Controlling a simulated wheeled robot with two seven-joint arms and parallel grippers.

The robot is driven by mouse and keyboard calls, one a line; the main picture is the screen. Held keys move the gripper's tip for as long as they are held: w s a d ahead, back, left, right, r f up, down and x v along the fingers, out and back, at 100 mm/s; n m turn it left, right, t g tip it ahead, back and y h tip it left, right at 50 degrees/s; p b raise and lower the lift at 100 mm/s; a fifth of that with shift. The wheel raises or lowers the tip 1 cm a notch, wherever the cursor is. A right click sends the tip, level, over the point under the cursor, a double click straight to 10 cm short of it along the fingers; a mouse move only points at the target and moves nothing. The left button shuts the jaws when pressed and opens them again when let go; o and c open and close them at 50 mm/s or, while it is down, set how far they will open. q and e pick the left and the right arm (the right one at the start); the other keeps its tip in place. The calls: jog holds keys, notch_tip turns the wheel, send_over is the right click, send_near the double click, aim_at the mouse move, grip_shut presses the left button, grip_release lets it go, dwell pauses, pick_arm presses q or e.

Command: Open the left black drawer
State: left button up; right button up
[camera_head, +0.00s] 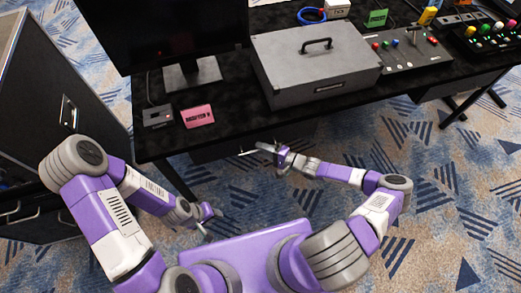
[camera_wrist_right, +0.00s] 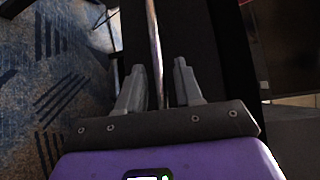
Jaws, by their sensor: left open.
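The left black drawer (camera_head: 228,149) is under the front edge of the black table, and its front is hard to tell from the dark table. Its pale bar handle (camera_head: 247,152) shows beside my right gripper (camera_head: 271,150). In the right wrist view, the metal bar handle (camera_wrist_right: 154,40) runs between the two fingers of my right gripper (camera_wrist_right: 160,85). The fingers are apart, with a gap on both sides of the bar. My left gripper (camera_head: 208,218) is open and empty, low over the carpet and away from the drawer.
On the table (camera_head: 235,120) stand a monitor (camera_head: 165,30), a grey case (camera_head: 315,65), a pink sign (camera_head: 197,116) and a control panel (camera_head: 410,50). A black cabinet (camera_head: 55,70) stands at the left. Carpet (camera_head: 440,200) is clear at the right.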

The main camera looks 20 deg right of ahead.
jog(key=shift+w+a, duration=0.35)
jog(key=shift+a, duration=0.05)
jog(key=shift+c, duration=0.3)
grip_shut()
